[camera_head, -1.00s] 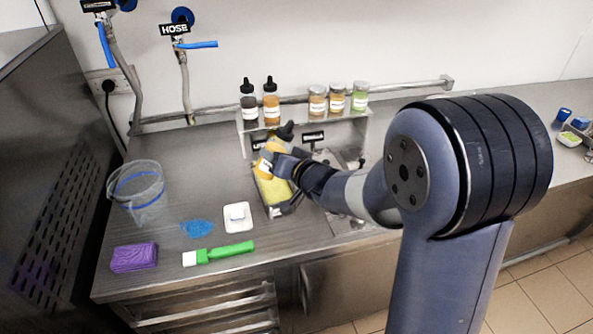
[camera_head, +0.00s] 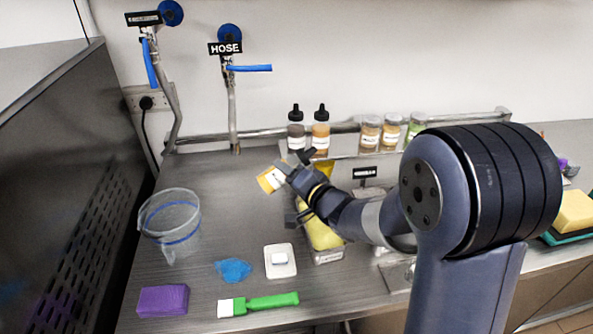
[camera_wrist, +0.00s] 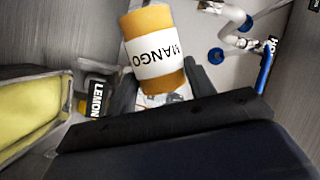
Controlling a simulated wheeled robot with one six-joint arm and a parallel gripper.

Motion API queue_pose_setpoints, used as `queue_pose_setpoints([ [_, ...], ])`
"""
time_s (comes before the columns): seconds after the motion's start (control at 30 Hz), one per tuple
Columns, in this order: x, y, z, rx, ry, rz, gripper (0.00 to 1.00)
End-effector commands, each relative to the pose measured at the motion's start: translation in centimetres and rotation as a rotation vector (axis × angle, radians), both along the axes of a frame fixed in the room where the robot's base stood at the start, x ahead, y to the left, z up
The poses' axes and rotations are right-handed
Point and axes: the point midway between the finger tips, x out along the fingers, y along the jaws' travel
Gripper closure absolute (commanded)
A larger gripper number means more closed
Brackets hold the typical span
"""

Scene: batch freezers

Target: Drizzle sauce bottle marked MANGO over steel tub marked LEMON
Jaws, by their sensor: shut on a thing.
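The MANGO bottle (camera_head: 269,179) is orange-yellow with a white label. My gripper (camera_head: 297,177) is shut on it and holds it well tilted, its base toward the left. In the wrist view the bottle (camera_wrist: 153,55) shows the word MANGO; its cap end is hidden by the gripper. The steel tub (camera_head: 329,257) with yellow contents stands on the counter below and right of the bottle, partly hidden by my arm. In the wrist view the tub (camera_wrist: 30,72) is at the left, with a black LEMON sign (camera_wrist: 96,98) at its end. No sauce stream is clearly visible.
A rack holds two dark-capped bottles (camera_head: 320,132) and several jars (camera_head: 391,132) behind. A clear jug (camera_head: 170,222), purple block (camera_head: 163,300), blue cloth (camera_head: 233,270), white dish (camera_head: 280,262) and green brush (camera_head: 265,302) lie left and in front. The left middle counter is clear.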

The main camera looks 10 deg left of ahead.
Motion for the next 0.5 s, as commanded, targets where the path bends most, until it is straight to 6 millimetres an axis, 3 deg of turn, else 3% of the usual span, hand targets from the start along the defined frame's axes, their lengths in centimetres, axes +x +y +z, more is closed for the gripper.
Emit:
queue_pose_setpoints([
  [0.5,-0.5,1.0,-5.9,0.631,0.327,-0.001,0.76],
])
